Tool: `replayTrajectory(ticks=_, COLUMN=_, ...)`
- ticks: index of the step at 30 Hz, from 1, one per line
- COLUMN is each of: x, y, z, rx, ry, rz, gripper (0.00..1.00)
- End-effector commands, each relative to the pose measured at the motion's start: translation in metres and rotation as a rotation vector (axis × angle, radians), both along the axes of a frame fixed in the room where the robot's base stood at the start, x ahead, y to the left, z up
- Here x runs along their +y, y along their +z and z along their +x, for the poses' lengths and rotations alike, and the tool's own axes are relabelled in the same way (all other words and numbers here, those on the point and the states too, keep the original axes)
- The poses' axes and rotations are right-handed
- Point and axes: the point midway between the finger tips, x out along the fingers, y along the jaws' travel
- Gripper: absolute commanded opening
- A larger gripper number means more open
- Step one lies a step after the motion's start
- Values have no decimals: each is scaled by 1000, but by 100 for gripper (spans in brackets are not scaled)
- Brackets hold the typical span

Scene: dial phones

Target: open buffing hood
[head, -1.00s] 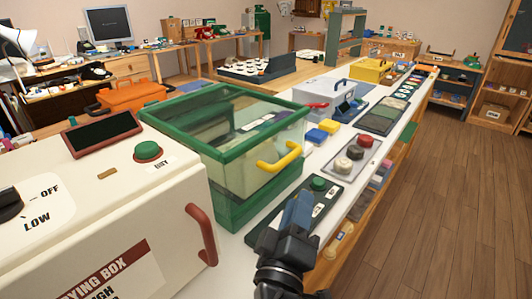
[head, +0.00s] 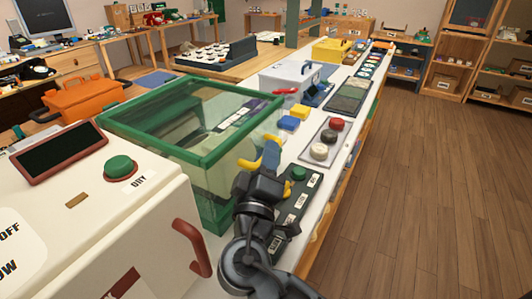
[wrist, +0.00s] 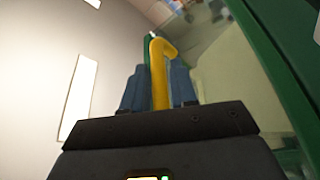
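The buffing hood is a clear box with a green frame (head: 208,167), standing on the white counter with its top lid down. Its yellow handle (head: 250,163) is on the front right side, partly hidden by my gripper. My gripper (head: 271,152) is at this handle, its blue fingers pointing up and away. In the wrist view the yellow handle (wrist: 158,75) stands between the two blue fingers, one close against each side, with no clear gap. My gripper looks shut on it. The handle's upper end bends right above the fingertips.
A cream drying box (head: 110,235) with a red handle (head: 190,247) stands close at left. A dark panel with a green button (head: 298,174) lies beside my gripper. Open floor (head: 440,180) lies right.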

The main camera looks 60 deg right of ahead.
Motion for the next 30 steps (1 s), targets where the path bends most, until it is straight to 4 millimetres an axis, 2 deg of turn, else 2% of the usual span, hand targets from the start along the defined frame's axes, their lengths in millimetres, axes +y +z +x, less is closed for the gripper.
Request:
replayTrajectory(ticks=9, x=-3, y=0, z=1, rx=0, ry=0, rz=0, gripper=27)
replayTrajectory(ticks=18, x=-3, y=0, z=1, rx=0, ry=1, rz=0, gripper=0)
replayTrajectory(ticks=30, x=-2, y=0, z=1, rx=2, ry=2, rz=1, gripper=0)
